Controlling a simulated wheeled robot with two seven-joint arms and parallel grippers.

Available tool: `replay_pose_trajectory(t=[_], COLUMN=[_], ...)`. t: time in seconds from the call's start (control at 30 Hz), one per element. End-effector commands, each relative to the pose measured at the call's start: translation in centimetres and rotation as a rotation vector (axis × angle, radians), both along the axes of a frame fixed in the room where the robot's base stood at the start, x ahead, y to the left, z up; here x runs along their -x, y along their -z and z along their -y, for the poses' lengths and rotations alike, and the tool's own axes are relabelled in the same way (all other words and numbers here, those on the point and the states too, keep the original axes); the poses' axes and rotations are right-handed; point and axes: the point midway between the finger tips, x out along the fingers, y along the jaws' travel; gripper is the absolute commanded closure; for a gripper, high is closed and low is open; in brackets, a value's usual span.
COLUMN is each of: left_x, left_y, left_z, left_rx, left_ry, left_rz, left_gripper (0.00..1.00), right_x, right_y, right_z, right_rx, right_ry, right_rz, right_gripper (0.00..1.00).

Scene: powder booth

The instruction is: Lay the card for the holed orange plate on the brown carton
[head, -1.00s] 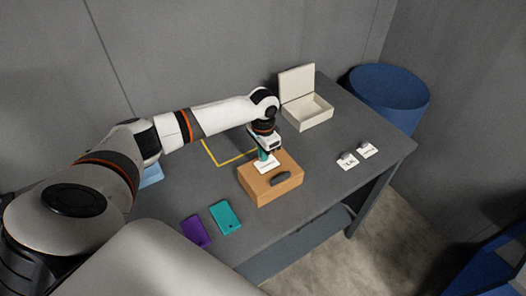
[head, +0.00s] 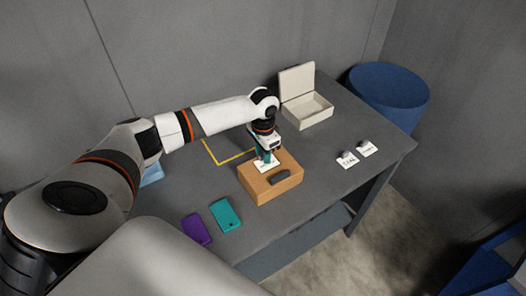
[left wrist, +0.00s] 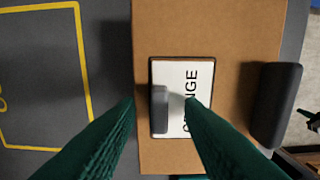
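The white card (head: 266,166) lies on top of the brown carton (head: 270,190). In the left wrist view the card (left wrist: 193,78) shows the partly covered black letters "ORANGE" and a grey upright tab (left wrist: 160,108). My left gripper (head: 266,158) is just above the card with its green fingers spread. In the left wrist view the fingers (left wrist: 160,108) stand on either side of the tab, with gaps. A dark rounded block (head: 281,177) rests on the carton beside the card. No orange plate shows.
Two more white cards with tabs (head: 347,159) (head: 366,149) lie at the table's right. An open cream box (head: 306,111) stands behind. Purple (head: 196,230) and teal (head: 226,214) plates lie in front; a blue piece (head: 151,175) is partly hidden. Yellow lines mark the table.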

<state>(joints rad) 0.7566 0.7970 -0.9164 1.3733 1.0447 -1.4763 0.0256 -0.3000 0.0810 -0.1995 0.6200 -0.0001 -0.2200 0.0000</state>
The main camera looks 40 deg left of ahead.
Motion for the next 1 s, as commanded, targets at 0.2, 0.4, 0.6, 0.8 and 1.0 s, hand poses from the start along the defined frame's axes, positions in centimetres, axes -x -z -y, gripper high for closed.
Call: replay_pose_trajectory(t=[0.2, 0.4, 0.6, 0.8, 1.0], left_x=[-0.1, -0.1, -0.1, 0.0, 0.0], left_y=[-1.8, -6.1, -9.8, -11.7, -12.0], left_z=[0.0, 0.0, 0.0, 0.0, 0.0], left_rx=[0.002, 0.0, 0.001, 0.0, 0.0], left_ry=[0.0, 0.001, 0.0, 0.0, 0.0], left_rz=[0.004, 0.005, 0.004, 0.001, 0.0], left_gripper=[0.65, 0.65, 0.65, 0.65, 0.65], right_x=[0.0, 0.0, 0.0, 0.0, 0.0], right_y=[0.6, 1.6, 2.4, 2.6, 2.6], right_z=[0.0, 0.0, 0.0, -0.1, -0.1], right_rx=[0.0, 0.0, -0.001, -0.001, -0.001], right_ry=[0.0, -0.001, -0.001, -0.001, -0.001], right_rz=[0.0, 0.0, 0.0, 0.0, 0.0], right_gripper=[1.0, 1.0, 1.0, 1.0, 1.0])
